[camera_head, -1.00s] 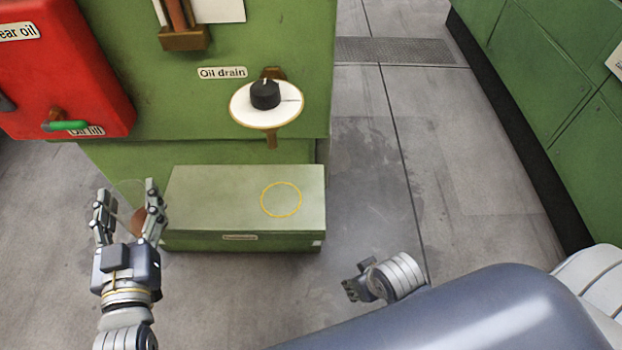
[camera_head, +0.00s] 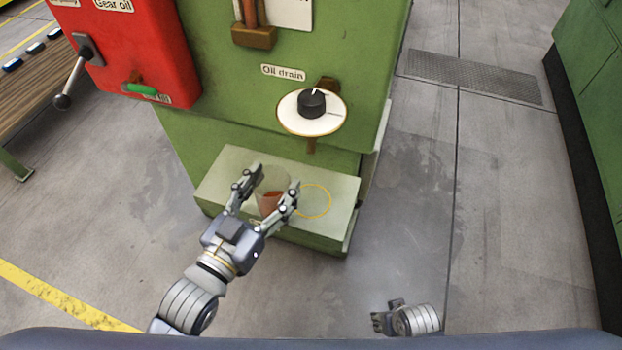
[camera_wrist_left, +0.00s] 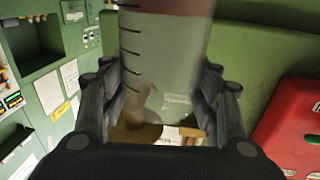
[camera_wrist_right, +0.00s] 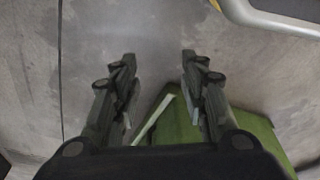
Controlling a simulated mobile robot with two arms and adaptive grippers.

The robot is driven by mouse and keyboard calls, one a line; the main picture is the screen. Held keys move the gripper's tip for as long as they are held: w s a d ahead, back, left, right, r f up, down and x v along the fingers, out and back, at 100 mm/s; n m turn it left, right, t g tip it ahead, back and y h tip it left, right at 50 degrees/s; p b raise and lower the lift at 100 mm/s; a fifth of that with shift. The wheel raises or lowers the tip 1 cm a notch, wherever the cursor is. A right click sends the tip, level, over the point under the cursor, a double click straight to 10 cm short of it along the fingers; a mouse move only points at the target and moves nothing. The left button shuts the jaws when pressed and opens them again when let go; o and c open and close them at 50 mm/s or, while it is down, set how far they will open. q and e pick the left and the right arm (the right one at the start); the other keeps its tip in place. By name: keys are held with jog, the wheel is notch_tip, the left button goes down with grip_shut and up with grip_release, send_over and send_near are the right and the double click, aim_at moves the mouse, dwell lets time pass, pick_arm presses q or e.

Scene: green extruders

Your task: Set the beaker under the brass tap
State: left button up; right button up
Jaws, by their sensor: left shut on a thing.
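My left gripper (camera_head: 266,196) is shut on the clear beaker (camera_head: 271,185), which holds some reddish-brown liquid. In the head view the beaker is over the green step, left of the yellow ring (camera_head: 312,201); I cannot tell whether it touches the step. The beaker (camera_wrist_left: 160,60) fills the gap between the fingers (camera_wrist_left: 162,95) in the left wrist view, with black graduation marks. My right gripper (camera_wrist_right: 157,65) is open and empty, low at the right.
The green step (camera_head: 232,166) juts from the foot of the green machine (camera_head: 235,80). A red box (camera_head: 140,50) with a green-handled tap hangs at the left. A wooden bench (camera_head: 40,95) stands at far left. Floor to the right is clear.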

pick_arm(q)
jog(key=w+d+f, duration=0.1)
jog(key=d, duration=0.1)
jog(key=w+d+f+b, duration=0.1)
jog(key=w+d, duration=0.1)
jog(key=w+d+f, duration=0.1)
jog(key=w+d, duration=0.1)
jog(key=d, duration=0.1)
jog(key=shift+w+f+b, duration=0.1)
jog(key=shift+f+b, duration=0.2)
jog(key=shift+b, duration=0.1)
jog(key=shift+f, duration=0.3)
pick_arm(e)
notch_tip(320, 180, up, 7)
jog(key=w, duration=0.1)
jog(key=shift+w+r, duration=0.15)
jog(key=shift+w, duration=0.1)
pick_arm(q)
jog(key=shift+f, duration=0.15)
jog(key=o, duration=1.1)
pick_arm(e)
jog(key=shift+r, duration=0.15)
